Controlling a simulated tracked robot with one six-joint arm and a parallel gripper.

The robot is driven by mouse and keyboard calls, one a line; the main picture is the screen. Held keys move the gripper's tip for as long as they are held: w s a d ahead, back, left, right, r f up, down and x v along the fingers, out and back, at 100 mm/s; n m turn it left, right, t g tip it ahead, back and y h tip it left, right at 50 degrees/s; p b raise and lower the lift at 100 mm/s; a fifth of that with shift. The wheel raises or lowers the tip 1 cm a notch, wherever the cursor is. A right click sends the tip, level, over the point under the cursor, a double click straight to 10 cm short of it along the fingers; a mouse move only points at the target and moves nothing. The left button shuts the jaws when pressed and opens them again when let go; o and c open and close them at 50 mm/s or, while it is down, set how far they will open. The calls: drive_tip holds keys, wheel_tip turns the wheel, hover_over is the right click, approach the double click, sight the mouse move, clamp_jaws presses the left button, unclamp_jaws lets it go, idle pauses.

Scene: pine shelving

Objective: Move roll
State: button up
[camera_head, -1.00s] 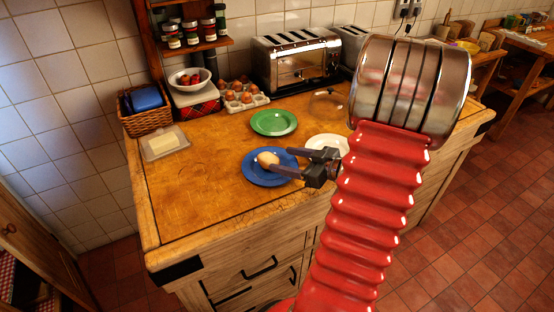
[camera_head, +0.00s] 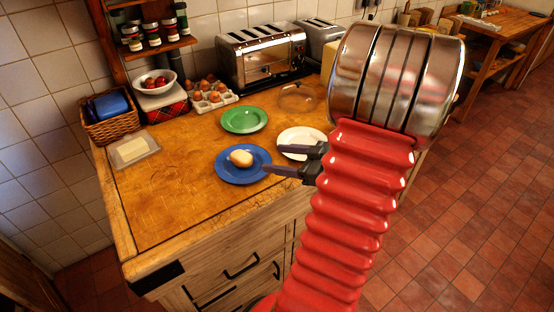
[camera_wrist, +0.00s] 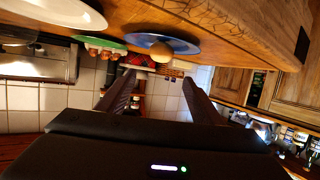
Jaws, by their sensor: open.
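The roll (camera_head: 241,158) is a pale brown bun on the blue plate (camera_head: 228,178), which lies on the wooden worktop. My gripper (camera_head: 271,158) is open and empty, just right of the roll, with its jaws facing left towards it. Its lower finger reaches over the plate's right rim. In the wrist view, which is upside down, the roll (camera_wrist: 161,51) and blue plate (camera_wrist: 183,44) show beyond the open fingers (camera_wrist: 158,79), apart from them. A green plate (camera_head: 244,120) lies behind the blue one. A white plate (camera_head: 298,136) lies to its right, partly behind my gripper.
A glass lid (camera_head: 298,97) lies behind the white plate. A toaster (camera_head: 262,58), an egg tray (camera_head: 211,98) and a fruit bowl (camera_head: 155,83) stand at the back. A butter dish (camera_head: 131,150) and basket (camera_head: 108,118) are at the left. The front left worktop is clear.

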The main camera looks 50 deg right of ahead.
idle(0.4)
drive_tip(key=w+r+g+h, duration=0.2)
drive_tip(key=w+r+h, duration=0.45)
drive_tip(key=w, duration=0.35)
drive_tip(key=w+a+r+m+g+h, duration=0.1)
drive_tip(key=a+r+m+h, duration=0.15)
drive_tip(key=a+r, duration=0.35)
drive_tip(key=s+a+g+y, duration=0.2)
drive_tip(key=s+a, duration=0.3)
drive_tip(key=a, duration=0.4)
drive_tip(key=s+a+f+g+y, duration=0.1)
drive_tip(key=s+a, duration=0.4)
drive_tip(key=a, duration=0.5)
drive_tip(key=s+a+f+g+y, duration=0.1)
drive_tip(key=s+a+g+y, duration=0.1)
drive_tip(key=s+a, duration=0.3)
drive_tip(key=a+y, duration=0.1)
drive_tip(key=a, duration=0.3)
drive_tip(key=shift+a+g, duration=0.3)
drive_tip(key=shift+a, duration=0.1)
drive_tip(key=shift+c, duration=0.4)
